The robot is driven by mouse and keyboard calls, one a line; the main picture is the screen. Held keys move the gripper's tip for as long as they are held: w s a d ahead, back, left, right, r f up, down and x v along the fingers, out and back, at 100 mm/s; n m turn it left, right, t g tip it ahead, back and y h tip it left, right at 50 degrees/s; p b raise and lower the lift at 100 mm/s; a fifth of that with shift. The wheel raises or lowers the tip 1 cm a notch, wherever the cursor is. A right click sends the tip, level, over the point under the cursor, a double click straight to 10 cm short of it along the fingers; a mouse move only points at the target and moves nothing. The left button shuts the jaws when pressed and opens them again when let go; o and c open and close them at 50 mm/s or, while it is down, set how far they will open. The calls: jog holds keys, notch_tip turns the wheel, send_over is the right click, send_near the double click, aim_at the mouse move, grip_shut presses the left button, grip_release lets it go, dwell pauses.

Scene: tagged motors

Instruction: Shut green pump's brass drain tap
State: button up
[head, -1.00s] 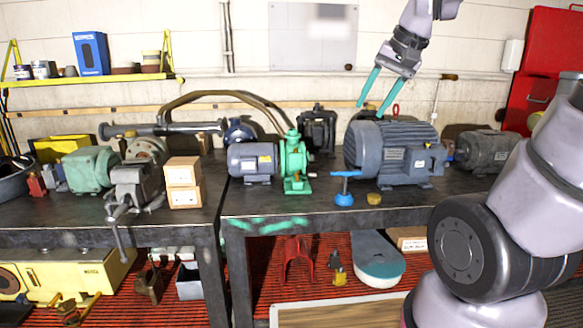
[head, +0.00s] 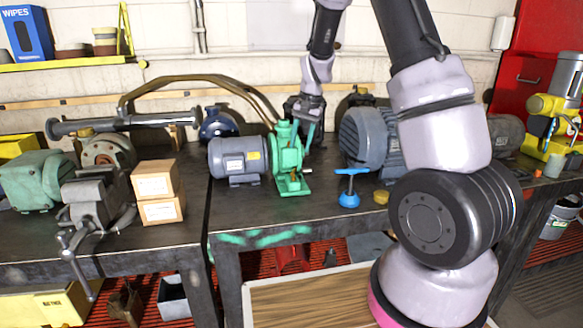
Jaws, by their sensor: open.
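The green pump (head: 288,158) stands upright on the dark metal bench, coupled to a grey-blue motor (head: 238,158) on its left. My gripper (head: 308,138) is just right of the pump's upper part, with its teal fingers pointing down. It is open, and one finger overlaps the pump's right side in the picture. I cannot tell whether it touches the pump.
A blue valve with a T-handle (head: 349,190) and a small brass piece (head: 381,197) stand near the bench's front edge. A large grey motor (head: 364,138) is right of my gripper, partly behind my arm. Stacked cartons (head: 159,192) and a vise (head: 95,200) are at left.

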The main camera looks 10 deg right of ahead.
aim_at(294, 171)
jog(key=x, duration=0.9)
jog(key=shift+f, duration=0.4)
grip_shut()
